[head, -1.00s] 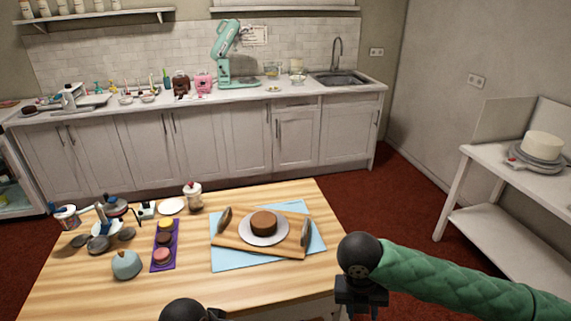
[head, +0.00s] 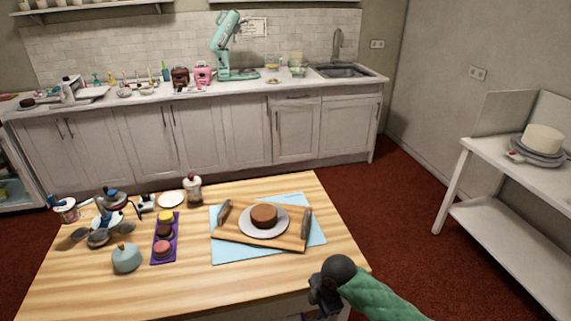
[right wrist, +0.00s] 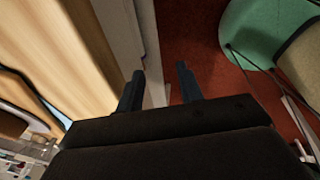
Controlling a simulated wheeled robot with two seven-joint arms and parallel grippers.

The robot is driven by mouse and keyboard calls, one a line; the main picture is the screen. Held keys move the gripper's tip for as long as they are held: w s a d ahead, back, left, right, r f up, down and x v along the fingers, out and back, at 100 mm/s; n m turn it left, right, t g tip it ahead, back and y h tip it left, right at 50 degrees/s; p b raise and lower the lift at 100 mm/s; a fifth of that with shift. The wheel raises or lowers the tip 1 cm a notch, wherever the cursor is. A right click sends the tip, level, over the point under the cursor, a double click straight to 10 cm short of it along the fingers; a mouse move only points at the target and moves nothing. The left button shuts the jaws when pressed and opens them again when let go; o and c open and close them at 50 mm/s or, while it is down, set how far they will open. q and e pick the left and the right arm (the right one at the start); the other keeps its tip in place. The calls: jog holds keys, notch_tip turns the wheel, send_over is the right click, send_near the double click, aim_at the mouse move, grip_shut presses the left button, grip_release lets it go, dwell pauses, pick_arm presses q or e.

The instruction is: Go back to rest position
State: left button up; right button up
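My right gripper (head: 322,300) is at the near right edge of the wooden table in the head view, low in the picture, with my green-sleeved arm behind it. In the right wrist view its two dark fingers (right wrist: 159,88) stand apart with nothing between them; the table edge and red floor show beyond. My left gripper is not in the head view. A brown cake (head: 264,214) sits on a white plate (head: 264,232) on a wooden board (head: 290,241) with two raised handles. The board lies on a light blue mat (head: 232,254). The right gripper is apart from all of these.
The wooden table (head: 210,291) also holds a purple tray (head: 164,255) of small cakes, a blue-grey dome (head: 126,258), a lidded jar (head: 193,188) and utensils at the left. A white shelf table (head: 512,165) with a white cake (head: 543,138) stands at the right. Red floor lies between them.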

jog(key=s+d+f+m+t, duration=0.1)
jog(key=s+d+f+m, duration=0.15)
jog(key=f+m, duration=0.7)
jog(key=s+d+f+m, duration=0.1)
jog(key=s+f+m, duration=0.25)
jog(key=f, duration=1.25)
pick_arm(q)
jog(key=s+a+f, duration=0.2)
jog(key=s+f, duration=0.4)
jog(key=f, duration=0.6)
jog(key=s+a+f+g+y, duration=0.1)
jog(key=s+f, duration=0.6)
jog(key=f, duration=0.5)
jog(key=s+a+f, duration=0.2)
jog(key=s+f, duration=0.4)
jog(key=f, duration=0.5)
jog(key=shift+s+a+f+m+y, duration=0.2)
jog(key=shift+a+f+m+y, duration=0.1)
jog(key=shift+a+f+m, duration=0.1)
pick_arm(e)
jog(key=s+d+f+m+h, duration=0.1)
jog(key=s+d+f+m, duration=0.2)
jog(key=s+f, duration=0.6)
jog(key=s+d+f+m, duration=0.3)
jog(key=s+f, duration=0.7)
jog(key=s, duration=0.4)
jog(key=shift+d+m+h, duration=0.2)
jog(key=shift+m+h, duration=0.2)
jog(key=shift+m, duration=0.1)
